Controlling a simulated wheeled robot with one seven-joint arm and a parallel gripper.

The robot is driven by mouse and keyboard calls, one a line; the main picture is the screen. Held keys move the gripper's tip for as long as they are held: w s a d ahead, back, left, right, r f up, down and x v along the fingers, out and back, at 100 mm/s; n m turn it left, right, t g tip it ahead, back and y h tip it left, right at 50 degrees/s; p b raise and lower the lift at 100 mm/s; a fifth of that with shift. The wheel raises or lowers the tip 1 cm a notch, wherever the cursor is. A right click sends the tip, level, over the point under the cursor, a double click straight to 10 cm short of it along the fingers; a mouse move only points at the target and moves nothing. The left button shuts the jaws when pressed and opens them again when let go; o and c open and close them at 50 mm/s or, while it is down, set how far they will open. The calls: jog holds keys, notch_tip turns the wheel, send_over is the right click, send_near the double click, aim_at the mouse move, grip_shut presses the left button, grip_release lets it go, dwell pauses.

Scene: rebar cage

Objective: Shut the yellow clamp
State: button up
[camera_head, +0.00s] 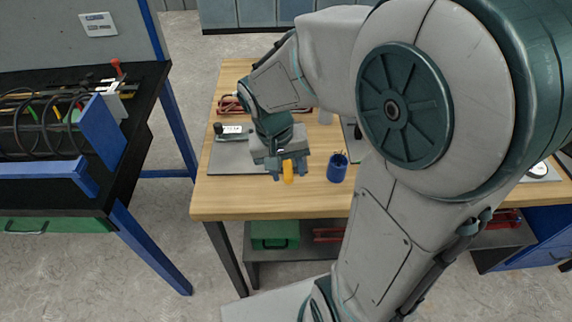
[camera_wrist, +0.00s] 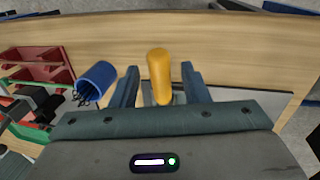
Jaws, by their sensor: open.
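The yellow clamp shows only as a rounded yellow handle (camera_head: 288,171), at the front of the wooden table in the head view. In the wrist view the yellow handle (camera_wrist: 159,76) stands between my two fingers, with gaps visible on both sides. My gripper (camera_head: 287,173) is open and points down around the handle; its fingers (camera_wrist: 160,85) also show in the wrist view. The rest of the clamp is hidden behind my gripper. A grey plate (camera_head: 228,158) lies on the table beside and partly under my gripper.
A blue cup (camera_head: 338,168) with dark items inside stands close to the right of my gripper. The wooden table (camera_head: 235,203) is clear along its front edge. A black bench (camera_head: 140,150) with blue legs and cables is at left.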

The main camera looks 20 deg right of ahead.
grip_shut()
jog(key=shift+r, duration=0.1)
